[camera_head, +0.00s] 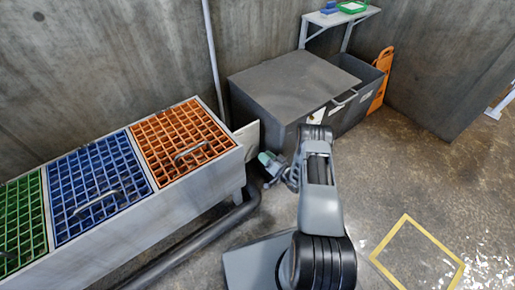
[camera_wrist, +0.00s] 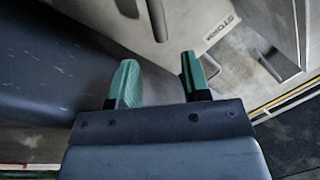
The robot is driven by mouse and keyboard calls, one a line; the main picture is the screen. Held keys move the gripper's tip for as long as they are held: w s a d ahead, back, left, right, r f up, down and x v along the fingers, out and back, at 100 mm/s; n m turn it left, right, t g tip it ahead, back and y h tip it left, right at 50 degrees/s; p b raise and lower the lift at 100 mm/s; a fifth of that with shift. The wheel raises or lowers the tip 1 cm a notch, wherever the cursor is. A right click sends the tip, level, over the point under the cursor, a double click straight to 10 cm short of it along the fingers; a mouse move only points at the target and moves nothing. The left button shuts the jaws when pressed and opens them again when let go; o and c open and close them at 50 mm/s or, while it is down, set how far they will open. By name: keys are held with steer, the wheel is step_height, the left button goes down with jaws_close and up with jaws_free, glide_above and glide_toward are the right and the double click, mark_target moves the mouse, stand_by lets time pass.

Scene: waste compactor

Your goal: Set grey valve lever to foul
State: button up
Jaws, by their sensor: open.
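In the wrist view a pale panel (camera_wrist: 205,75) carries a label reading STORM (camera_wrist: 222,32), turned in the picture. A narrow grey bar (camera_wrist: 157,20), possibly the grey valve lever, stands at the top, beyond the gap between my fingers. Another grey piece (camera_wrist: 284,66) sticks out to the right of the label. No foul label is legible. My gripper (camera_wrist: 158,60) is open and empty, with green fingertips apart and the bar out past them. In the head view my gripper (camera_head: 268,166) is beside the trough's right end, near a pale plate (camera_head: 247,138); no lever can be made out there.
A trough with green (camera_head: 22,225), blue (camera_head: 98,185) and orange (camera_head: 183,140) grates stands left. A dark pipe (camera_head: 195,238) runs along its foot. A grey lidded bin (camera_head: 290,85) stands behind my arm. The floor at right is open, with a yellow outline (camera_head: 410,222).

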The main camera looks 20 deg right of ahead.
steer(key=p+v, duration=0.1)
steer(key=v, duration=0.5)
steer(key=shift+c, duration=0.3)
